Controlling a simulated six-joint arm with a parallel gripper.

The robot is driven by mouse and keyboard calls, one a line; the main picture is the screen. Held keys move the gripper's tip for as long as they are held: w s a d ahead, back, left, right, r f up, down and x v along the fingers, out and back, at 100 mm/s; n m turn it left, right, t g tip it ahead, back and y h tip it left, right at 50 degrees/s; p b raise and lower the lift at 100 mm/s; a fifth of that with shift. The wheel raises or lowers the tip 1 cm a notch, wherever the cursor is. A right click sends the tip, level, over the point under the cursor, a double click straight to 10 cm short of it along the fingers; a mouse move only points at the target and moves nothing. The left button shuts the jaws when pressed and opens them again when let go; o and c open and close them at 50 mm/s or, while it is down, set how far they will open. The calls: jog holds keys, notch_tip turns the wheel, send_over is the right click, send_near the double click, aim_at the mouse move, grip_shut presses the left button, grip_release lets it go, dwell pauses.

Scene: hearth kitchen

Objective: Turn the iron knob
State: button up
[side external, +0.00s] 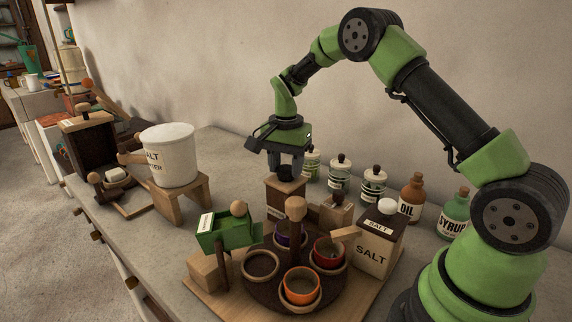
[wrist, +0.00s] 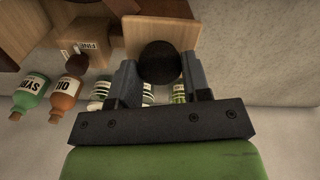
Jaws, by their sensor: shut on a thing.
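The dark round iron knob (wrist: 160,62) sits on top of a wooden box (side external: 285,195) in the middle of the counter. In the wrist view it lies between the two grey fingers of my gripper (wrist: 161,72), with the pale wooden top (wrist: 155,30) of the box behind it. In the side view my gripper (side external: 286,163) points straight down over the box and is shut on the knob, which is partly hidden by the fingers.
In front stands a round dark carousel (side external: 265,292) with several cups and a wooden post (side external: 296,215). A green tray (side external: 222,234) is at its left, a SALT box (side external: 374,250) at its right. Jars and bottles (side external: 411,195) line the wall. A white SALT bucket (side external: 168,155) stands left.

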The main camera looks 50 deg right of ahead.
aim_at(286, 168)
jog(key=shift+m, duration=0.4)
jog(key=shift+r, duration=0.1)
jog(key=o, duration=0.9)
notch_tip(286, 168, up, 9)
jog(key=shift+f, duration=0.1)
jog(key=shift+r, duration=0.55)
